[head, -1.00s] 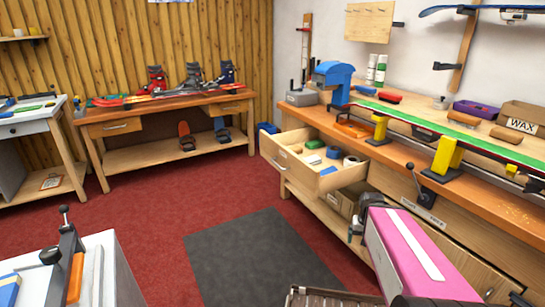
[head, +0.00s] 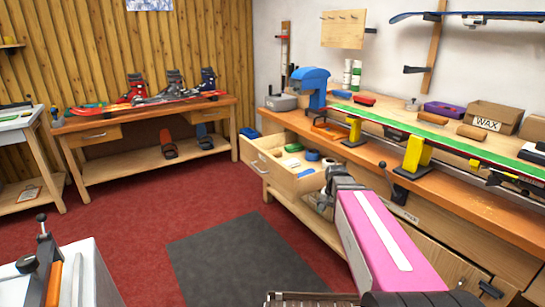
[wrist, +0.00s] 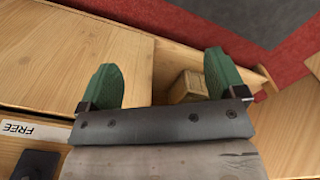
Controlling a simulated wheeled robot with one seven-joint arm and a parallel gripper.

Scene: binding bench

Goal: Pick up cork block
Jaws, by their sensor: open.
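My gripper (head: 332,182) is at the front of the long bench, just right of the open drawer (head: 306,183). In the wrist view its two green fingers (wrist: 160,68) are spread apart with nothing between them. A small tan block-like or box-like thing (wrist: 187,86) lies beyond the fingers, nearer the right one and apart from it. I cannot tell whether it is the cork block. In the head view, a brown block (head: 471,132) and an orange-brown block (head: 433,118) lie on the bench top; their material is unclear.
The drawer holds a green block (head: 293,147), a blue item (head: 312,155) and other small things. A long green-topped ski (head: 440,133) lies across yellow vises (head: 413,155) on the bench. A grey mat (head: 235,255) covers clear floor to the left.

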